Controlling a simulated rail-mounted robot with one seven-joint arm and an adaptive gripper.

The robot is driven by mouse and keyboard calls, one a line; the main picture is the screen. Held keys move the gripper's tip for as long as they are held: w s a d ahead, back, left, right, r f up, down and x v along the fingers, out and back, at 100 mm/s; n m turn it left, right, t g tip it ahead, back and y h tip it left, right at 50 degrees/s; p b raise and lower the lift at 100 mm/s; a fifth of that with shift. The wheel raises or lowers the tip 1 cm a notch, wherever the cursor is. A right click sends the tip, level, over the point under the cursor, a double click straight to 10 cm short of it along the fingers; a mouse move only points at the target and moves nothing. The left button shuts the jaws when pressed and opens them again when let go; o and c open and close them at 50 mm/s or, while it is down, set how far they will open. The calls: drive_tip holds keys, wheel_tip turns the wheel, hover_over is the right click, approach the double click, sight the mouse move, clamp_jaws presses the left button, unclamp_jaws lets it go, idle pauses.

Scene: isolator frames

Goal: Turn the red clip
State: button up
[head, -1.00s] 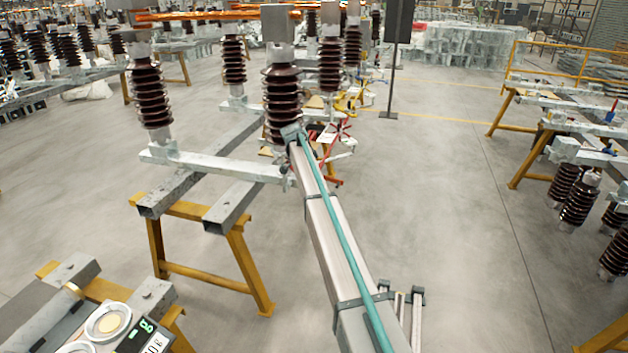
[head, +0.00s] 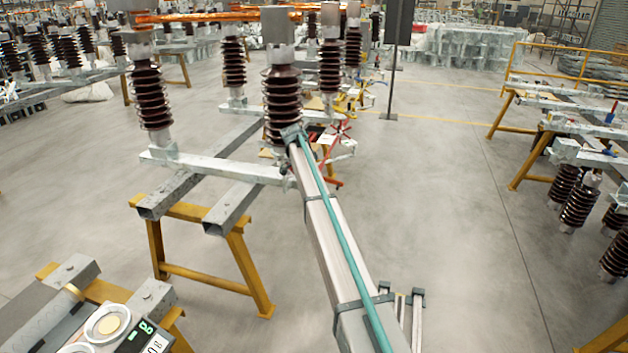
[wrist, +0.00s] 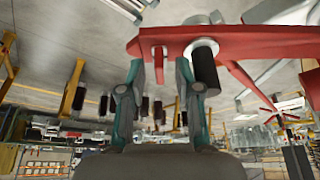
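The red clip (wrist: 245,42) spans the upper right of the wrist view as a long red bar with a branching arm. A short red tab (wrist: 158,66) hangs from its left end. A black cylinder with a pale metal collar (wrist: 205,68) sits on the clip just right of my fingers. My gripper (wrist: 160,74) has its two teal and grey fingers apart. In this view the tab shows between the fingertips with a gap on each side; contact cannot be made out. In the head view small red parts (head: 341,130) show beyond the arm's far end, and my gripper cannot be made out.
Brown ribbed insulators (head: 281,105) stand on grey beams (head: 215,169) over yellow trestles (head: 240,262), close left of my arm. More trestles (head: 505,112) stand at right. The floor between is clear.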

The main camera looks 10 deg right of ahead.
drive_tip(key=v, duration=1.2)
drive_tip(key=s+d+f+n+g+y, duration=0.1)
drive_tip(key=s+f+n, duration=0.6)
drive_tip(key=s+f, duration=1.25)
drive_tip(key=s+d+f+n+g+y, duration=0.15)
drive_tip(key=s+f+n, duration=0.45)
drive_tip(key=s+f, duration=1.35)
drive_tip(key=s+f+g, duration=0.2)
drive_tip(key=s+f, duration=0.3)
drive_tip(key=s, duration=0.9)
drive_tip(key=s+d+f+g+y, duration=0.1)
drive_tip(key=s+f, duration=0.4)
drive_tip(key=s, duration=1)
drive_tip(key=s+d+f+n+g, duration=0.1)
drive_tip(key=s+f, duration=0.5)
drive_tip(key=s, duration=0.9)
drive_tip(key=shift+g+y, duration=0.35)
drive_tip(key=shift+g, duration=0.5)
